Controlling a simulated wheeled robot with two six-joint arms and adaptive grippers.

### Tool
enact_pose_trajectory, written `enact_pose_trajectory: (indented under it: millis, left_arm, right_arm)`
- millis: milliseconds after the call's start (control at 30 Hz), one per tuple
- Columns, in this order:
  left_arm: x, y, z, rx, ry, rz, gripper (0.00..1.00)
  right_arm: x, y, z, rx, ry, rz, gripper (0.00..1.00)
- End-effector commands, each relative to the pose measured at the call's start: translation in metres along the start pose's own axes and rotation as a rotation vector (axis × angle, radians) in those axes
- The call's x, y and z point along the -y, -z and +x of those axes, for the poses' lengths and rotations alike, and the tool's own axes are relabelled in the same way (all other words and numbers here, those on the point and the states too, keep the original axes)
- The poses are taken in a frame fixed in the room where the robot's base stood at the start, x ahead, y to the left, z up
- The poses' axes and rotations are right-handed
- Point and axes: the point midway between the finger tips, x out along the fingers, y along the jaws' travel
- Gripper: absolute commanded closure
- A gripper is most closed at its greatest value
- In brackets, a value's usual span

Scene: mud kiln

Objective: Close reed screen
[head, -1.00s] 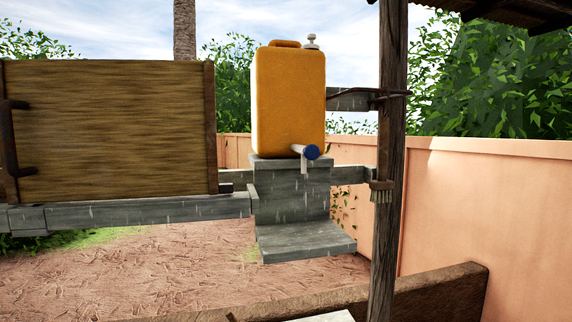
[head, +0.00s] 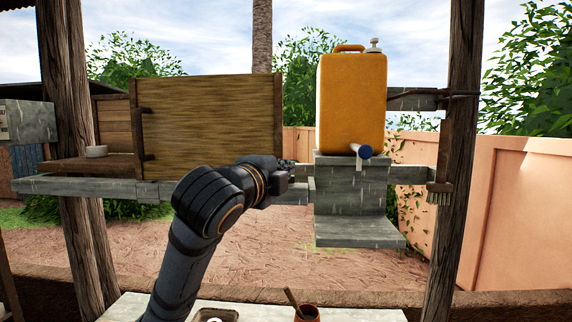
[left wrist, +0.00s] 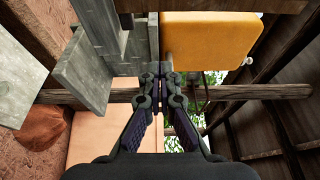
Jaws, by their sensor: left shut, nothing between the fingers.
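The reed screen (head: 212,118) is a tan woven panel in a dark wooden frame, upright over the right part of a shelf in the head view. A dark handle (head: 141,132) is on its left edge. To its left the shelf is uncovered. My left gripper (head: 291,172) is shut and empty, by the screen's lower right corner, left of the yellow jerrycan's stand. I cannot tell whether it touches the screen. In the left wrist view its fingertips (left wrist: 153,72) are together. My right gripper is not in view.
A yellow jerrycan (head: 350,104) with a blue-capped tap stands on a grey stepped stand (head: 350,198). A small bowl (head: 96,152) sits on the uncovered shelf. A wooden post with a brush (head: 439,193) stands to the right. A brown pot (head: 307,313) is at the bottom.

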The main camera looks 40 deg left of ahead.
Motion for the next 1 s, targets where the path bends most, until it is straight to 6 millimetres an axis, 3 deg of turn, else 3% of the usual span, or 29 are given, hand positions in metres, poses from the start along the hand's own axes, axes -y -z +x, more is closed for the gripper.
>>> enact_pose_trajectory:
  millis: [167,300,567,1000]
  left_arm:
    - [0.003,0.0,0.023,-0.001,-0.006,-0.005,1.0]
    - [0.003,0.001,0.052,-0.002,-0.007,-0.007,1.0]
    - [0.003,0.0,0.1,-0.001,-0.005,-0.007,1.0]
    - [-0.002,-0.035,0.087,0.002,0.0,0.0,1.0]
  right_arm:
    - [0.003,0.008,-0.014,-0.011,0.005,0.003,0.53]
    - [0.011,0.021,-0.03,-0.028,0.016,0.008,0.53]
    - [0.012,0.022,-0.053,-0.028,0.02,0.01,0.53]
    - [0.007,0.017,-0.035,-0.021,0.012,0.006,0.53]
